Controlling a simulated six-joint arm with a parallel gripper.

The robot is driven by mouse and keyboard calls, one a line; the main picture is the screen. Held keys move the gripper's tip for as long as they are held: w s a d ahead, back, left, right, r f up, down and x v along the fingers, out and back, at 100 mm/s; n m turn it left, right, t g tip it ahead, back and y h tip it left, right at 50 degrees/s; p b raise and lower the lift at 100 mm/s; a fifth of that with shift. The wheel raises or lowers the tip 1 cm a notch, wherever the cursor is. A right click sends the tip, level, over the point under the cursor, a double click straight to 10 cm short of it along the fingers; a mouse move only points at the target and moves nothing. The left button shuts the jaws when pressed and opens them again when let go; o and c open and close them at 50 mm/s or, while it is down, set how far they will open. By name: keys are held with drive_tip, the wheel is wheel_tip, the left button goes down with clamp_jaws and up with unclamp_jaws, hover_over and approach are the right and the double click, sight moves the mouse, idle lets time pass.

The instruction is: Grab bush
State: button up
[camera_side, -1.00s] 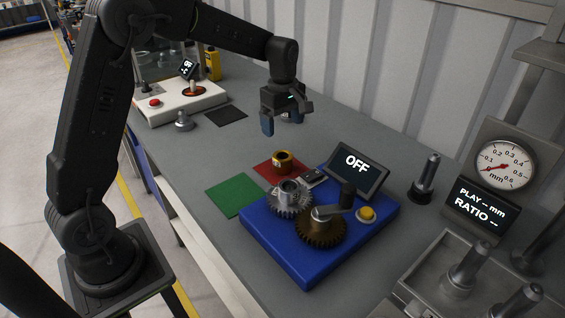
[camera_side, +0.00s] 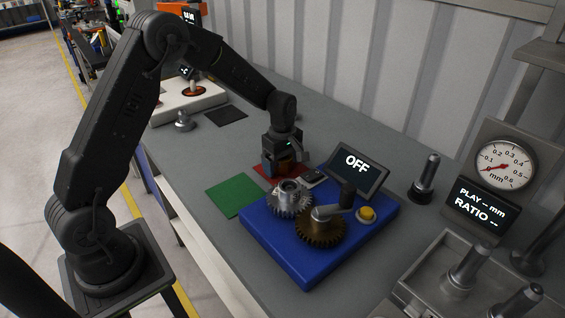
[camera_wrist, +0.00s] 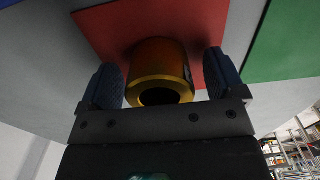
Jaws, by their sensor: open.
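The bush is a short brass-coloured hollow cylinder (camera_wrist: 160,68) on the red mat (camera_wrist: 105,35). In the wrist view it sits between the two blue fingers of my gripper (camera_wrist: 164,80), with a small gap visible on each side. In the side view my gripper (camera_side: 283,168) is lowered over the red mat, which shows only in part (camera_side: 264,171). There the fingers and wrist hide most of the bush. My gripper is open around the bush.
A blue base (camera_side: 290,265) with a grey gear (camera_side: 289,200), a bronze gear (camera_side: 321,232) and an "OFF" display (camera_side: 357,164) stands close by. A green mat (camera_side: 233,195) lies left of it. A black mat (camera_side: 226,116) lies farther back.

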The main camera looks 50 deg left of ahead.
drive_tip(key=c, duration=1.3)
